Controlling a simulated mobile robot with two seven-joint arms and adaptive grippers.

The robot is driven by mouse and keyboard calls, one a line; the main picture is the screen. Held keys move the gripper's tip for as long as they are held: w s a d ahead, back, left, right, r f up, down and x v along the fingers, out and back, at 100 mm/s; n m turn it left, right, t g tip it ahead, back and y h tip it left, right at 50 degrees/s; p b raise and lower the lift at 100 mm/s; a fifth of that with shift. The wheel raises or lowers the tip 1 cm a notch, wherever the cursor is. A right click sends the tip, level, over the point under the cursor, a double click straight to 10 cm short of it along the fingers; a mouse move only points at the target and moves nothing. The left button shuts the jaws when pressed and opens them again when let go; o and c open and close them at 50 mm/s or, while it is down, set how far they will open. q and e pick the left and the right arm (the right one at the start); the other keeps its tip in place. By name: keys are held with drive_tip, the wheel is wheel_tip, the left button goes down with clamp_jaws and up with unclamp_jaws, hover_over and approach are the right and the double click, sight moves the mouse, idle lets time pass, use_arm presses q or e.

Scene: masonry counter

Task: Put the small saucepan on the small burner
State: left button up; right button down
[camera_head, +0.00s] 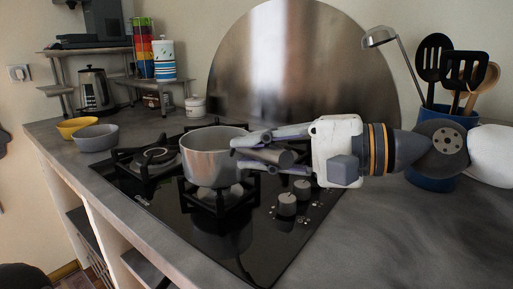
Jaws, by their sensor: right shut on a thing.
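The small saucepan (207,160) is a silver metal pot, upright, with its dark handle pointing right. My right gripper (246,152) comes in from the right and is shut on that handle (271,156). The pan is over the front grate (221,203) of the black gas hob (256,235). I cannot tell whether its base touches the grate. Another burner (156,155) at the left of the hob is bare. The pan partly hides the back of the hob. My left gripper is not in view.
Hob knobs (287,204) stand below my right gripper. A yellow bowl (78,126) and a grey bowl (96,138) sit at the left. A blue utensil holder (432,183) stands at the right, behind my arm. The counter at front right (400,245) is clear.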

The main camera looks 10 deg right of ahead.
idle(0.4)
drive_tip(key=c, duration=1.5)
unclamp_jaws()
drive_tip(key=shift+o, duration=0.3)
drive_tip(key=shift+f, duration=0.1)
drive_tip(key=shift+f, duration=0.1)
drive_tip(key=shift+s+d, duration=0.1)
drive_tip(key=v, duration=1.1)
drive_tip(key=shift+s+d, duration=0.15)
drive_tip(key=shift+d, duration=0.2)
